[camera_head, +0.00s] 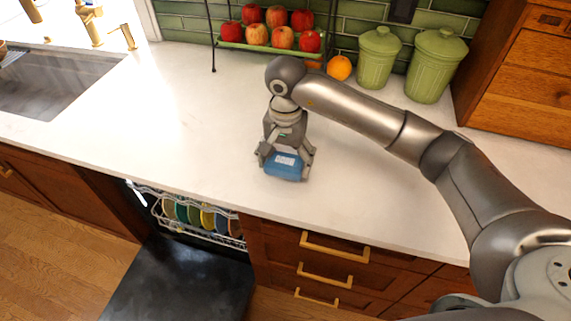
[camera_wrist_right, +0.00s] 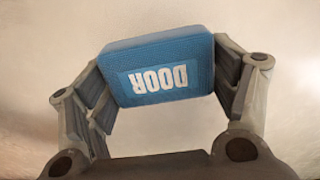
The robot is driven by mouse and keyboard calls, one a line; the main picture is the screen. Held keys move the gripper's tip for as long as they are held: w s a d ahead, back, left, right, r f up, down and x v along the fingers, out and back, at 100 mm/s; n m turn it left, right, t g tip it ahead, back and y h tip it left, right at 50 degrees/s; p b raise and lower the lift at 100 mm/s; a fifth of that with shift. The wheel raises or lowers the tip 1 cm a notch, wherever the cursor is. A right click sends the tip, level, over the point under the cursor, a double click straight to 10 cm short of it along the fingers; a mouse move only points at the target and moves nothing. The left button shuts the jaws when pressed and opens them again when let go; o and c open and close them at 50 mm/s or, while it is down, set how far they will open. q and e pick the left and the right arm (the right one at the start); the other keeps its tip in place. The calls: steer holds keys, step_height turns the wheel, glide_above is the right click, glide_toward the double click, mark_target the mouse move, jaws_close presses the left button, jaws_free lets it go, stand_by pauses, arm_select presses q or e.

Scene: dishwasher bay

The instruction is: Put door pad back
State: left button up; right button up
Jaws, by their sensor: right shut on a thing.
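The door pad (camera_head: 284,166) is a blue block with a white label. In the right wrist view the pad (camera_wrist_right: 159,68) shows the word DOOR, upside down. My right gripper (camera_head: 286,160) is shut on the pad, with a finger at each side of it. The wrist view shows the fingers (camera_wrist_right: 165,85) against its two ends. The pad is at the white countertop (camera_head: 200,125), near its front edge; I cannot tell whether it touches the top. My left gripper is not in view.
The open dishwasher door (camera_head: 180,285) lies low, below a rack of colored plates (camera_head: 200,216). A fruit rack (camera_head: 265,45), an orange (camera_head: 339,68) and green canisters (camera_head: 436,62) stand at the back. The sink (camera_head: 60,85) is left. The counter's middle left is clear.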

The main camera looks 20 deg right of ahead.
mark_target(285, 169)
step_height(285, 169, down, 2)
steer(key=shift+s+f+p, duration=0.1)
steer(key=shift+p, duration=0.45)
steer(key=shift+f, duration=0.25)
steer(key=shift+f, duration=0.2)
steer(key=o, duration=0.9)
